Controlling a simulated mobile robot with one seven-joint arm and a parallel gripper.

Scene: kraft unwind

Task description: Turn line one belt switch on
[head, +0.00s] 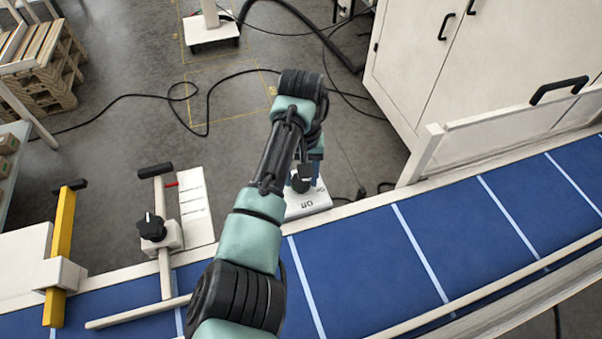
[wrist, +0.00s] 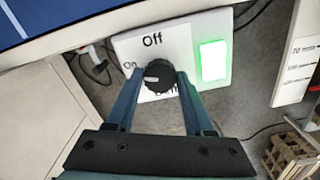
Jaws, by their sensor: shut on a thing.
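The switch panel (wrist: 183,24) is a white plate with a round black knob (wrist: 157,70). "Off" is printed above the knob and "On" to its left; a label below is partly hidden. The knob's pale mark lies on its left half, toward "On". A rectangular lamp (wrist: 213,60) on the panel's right glows green. My gripper (wrist: 157,77) is shut on the knob, one finger on each side. In the head view the panel (head: 312,205) sits at the belt's far edge, partly hidden by my arm, with my gripper (head: 303,178) over it.
The blue belt (head: 365,260) with white stripes runs along the front. A cream guard with a black handle (head: 558,88) and white cabinet (head: 440,60) stand right. A clamp with a black knob (head: 151,227) and yellow bar (head: 62,240) stand left. Cables cross the floor.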

